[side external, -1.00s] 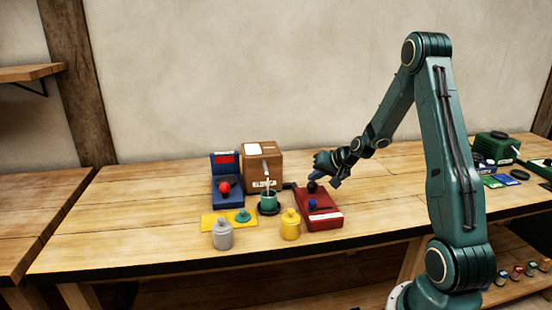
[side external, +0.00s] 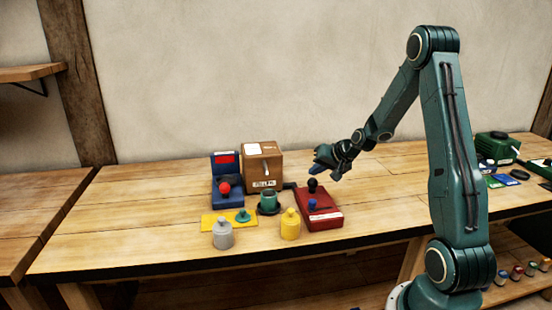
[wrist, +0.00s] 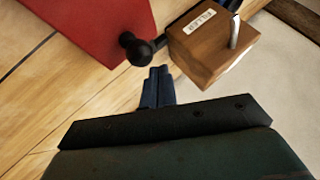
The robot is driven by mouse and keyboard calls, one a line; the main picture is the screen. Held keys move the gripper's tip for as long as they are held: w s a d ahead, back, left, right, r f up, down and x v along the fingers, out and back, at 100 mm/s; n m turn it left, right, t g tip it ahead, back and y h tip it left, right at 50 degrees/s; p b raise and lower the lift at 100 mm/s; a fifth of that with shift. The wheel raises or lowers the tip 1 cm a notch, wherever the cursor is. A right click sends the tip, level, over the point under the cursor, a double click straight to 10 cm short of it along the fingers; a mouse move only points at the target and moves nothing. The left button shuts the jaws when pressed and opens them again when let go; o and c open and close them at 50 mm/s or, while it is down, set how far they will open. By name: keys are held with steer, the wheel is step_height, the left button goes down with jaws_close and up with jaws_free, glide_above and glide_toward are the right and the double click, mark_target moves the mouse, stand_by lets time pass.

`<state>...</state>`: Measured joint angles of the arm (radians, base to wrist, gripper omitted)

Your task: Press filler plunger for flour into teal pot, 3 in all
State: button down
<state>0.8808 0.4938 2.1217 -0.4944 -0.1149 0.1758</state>
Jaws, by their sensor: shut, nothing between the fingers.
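The teal pot (side external: 268,201) stands open on a dark round base in front of the brown filler box (side external: 263,165). The box's pale spout (side external: 267,172) is above the pot; the pot's contents cannot be made out. A black ball knob (side external: 313,185), which looks like the plunger, stands up at the red unit (side external: 320,217), right of the pot. The wrist view shows the knob (wrist: 138,50) and the box's FILLER label (wrist: 199,22). My gripper (wrist: 157,75) is shut and empty, its blue fingers apart from the knob. In the side view it hovers above and right of the knob.
A blue unit (side external: 227,194) with a red knob stands left of the box. A teal lid (side external: 243,216) lies on a yellow mat (side external: 214,222). A grey jar (side external: 222,235) and yellow jar (side external: 290,226) stand in front.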

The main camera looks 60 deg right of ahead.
mark_target(316, 181)
steer(key=shift+r, duration=0.25)
steer(key=shift+r, duration=2.45)
steer(key=s+a+r+n+g, duration=0.1)
steer(key=s+a+r+n, duration=0.15)
steer(key=a, duration=0.35)
steer(key=s+a+r+n+y, duration=0.1)
steer(key=a+r+n, duration=0.1)
steer(key=a+r, duration=0.35)
steer(key=s+a+r+n+g, duration=0.1)
steer(key=s+a+n, duration=0.1)
steer(key=a, duration=0.6)
steer(key=s+a+r+n, duration=0.1)
steer(key=s+a+n, duration=0.1)
steer(key=s+a, duration=0.3)
steer(key=s+a+r+n+g, duration=0.1)
steer(key=s+a, duration=0.4)
steer(key=s, duration=0.7)
steer(key=shift+n, duration=0.65)
